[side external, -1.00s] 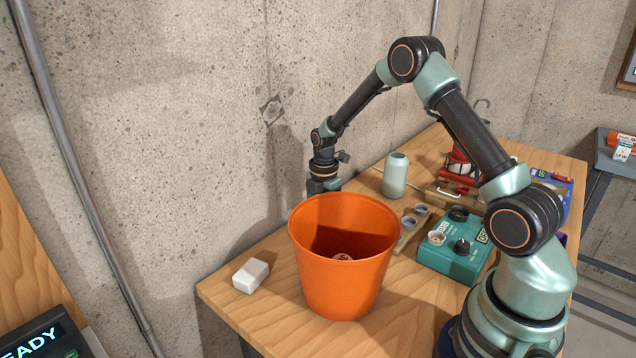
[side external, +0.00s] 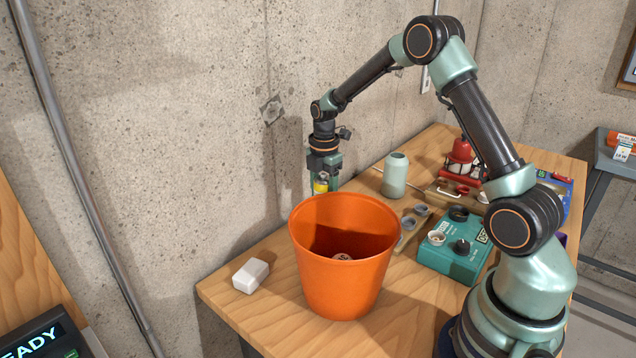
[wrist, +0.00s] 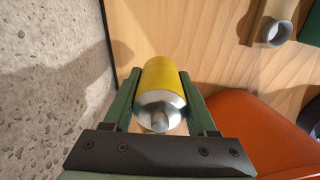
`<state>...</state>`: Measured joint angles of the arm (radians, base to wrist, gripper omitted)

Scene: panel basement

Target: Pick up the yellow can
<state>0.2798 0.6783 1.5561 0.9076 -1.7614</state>
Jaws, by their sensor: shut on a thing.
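The yellow can (side external: 321,185) has a silver top and hangs between the fingers of my gripper (side external: 324,178), behind the orange bucket in the side view. In the wrist view the yellow can (wrist: 160,84) sits between the two green fingers of my gripper (wrist: 158,92), its silver end toward the camera. My gripper is shut on it. The can's lower part is partly hidden by the bucket's rim in the side view.
The orange bucket (side external: 342,275) stands on the wooden table (side external: 225,292) in front of my gripper, with something round inside. A white block (side external: 251,275) lies left of it. A pale green bottle (side external: 395,175) and a teal box (side external: 453,252) stand to the right. The concrete wall (side external: 200,120) is close behind.

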